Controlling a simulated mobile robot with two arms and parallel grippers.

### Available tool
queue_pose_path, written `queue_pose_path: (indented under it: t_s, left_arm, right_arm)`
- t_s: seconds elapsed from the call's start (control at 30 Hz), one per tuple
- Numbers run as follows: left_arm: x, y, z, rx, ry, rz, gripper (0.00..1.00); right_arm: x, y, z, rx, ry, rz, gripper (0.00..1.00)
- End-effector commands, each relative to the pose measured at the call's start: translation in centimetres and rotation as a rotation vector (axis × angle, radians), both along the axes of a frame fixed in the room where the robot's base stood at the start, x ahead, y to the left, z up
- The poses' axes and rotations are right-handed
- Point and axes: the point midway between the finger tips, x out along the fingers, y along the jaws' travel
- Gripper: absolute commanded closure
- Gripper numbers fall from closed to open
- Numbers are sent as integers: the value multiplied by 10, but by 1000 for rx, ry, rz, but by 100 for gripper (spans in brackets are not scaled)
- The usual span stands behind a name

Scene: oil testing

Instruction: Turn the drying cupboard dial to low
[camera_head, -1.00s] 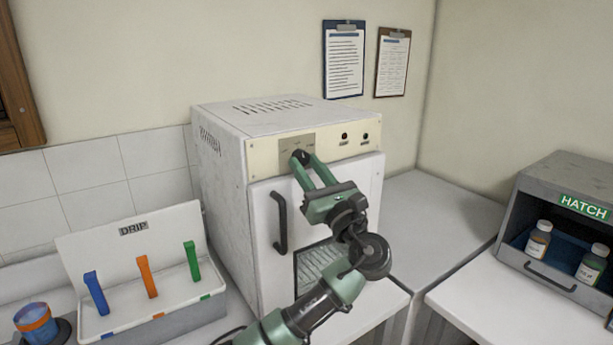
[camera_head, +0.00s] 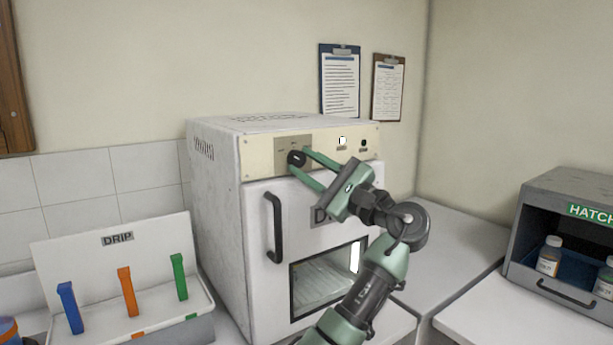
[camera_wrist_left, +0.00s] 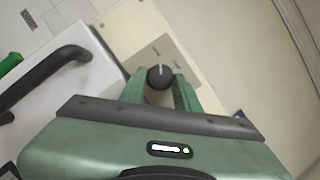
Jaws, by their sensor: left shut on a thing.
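The drying cupboard (camera_head: 218,215) is a white box with a cream control panel across its upper front. Its black dial (camera_head: 296,158) sits on a grey plate at the left of that panel. My left gripper (camera_head: 298,160) is shut on the dial, one green finger on each side of it. In the left wrist view the dial (camera_wrist_left: 160,77) sits between the fingertips, with a pale pointer line running up the picture. The setting marks on the plate are too small to read. My right gripper is not in view.
The cupboard door has a dark handle (camera_head: 275,226) and a window (camera_head: 326,279), partly behind my left arm. A white lamp (camera_head: 342,141) is lit on the panel. A DRIP rack (camera_head: 112,257) stands left, a grey HATCH box (camera_head: 522,238) right.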

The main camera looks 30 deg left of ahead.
Motion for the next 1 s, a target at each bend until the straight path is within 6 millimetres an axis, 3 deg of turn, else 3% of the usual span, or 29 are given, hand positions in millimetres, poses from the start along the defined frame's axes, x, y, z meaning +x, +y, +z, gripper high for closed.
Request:
queue_pose_path:
  t_s: [0.7, 0.73, 0.77, 0.8, 1.0]
  left_arm:
    - [0, 0, 1, -28, -69, -1, 100]
    - [0, 0, 1, -28, -69, -1, 60]
    - [0, 0, 1, -28, -69, -1, 52]
    - [1, 0, 1, -28, -69, -1, 47]
    - [0, 0, 0, -29, -67, 0, 47]
  right_arm:
    - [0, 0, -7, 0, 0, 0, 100]
    - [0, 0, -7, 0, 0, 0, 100]
    - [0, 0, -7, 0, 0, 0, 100]
    - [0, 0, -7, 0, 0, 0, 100]
    - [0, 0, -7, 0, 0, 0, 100]
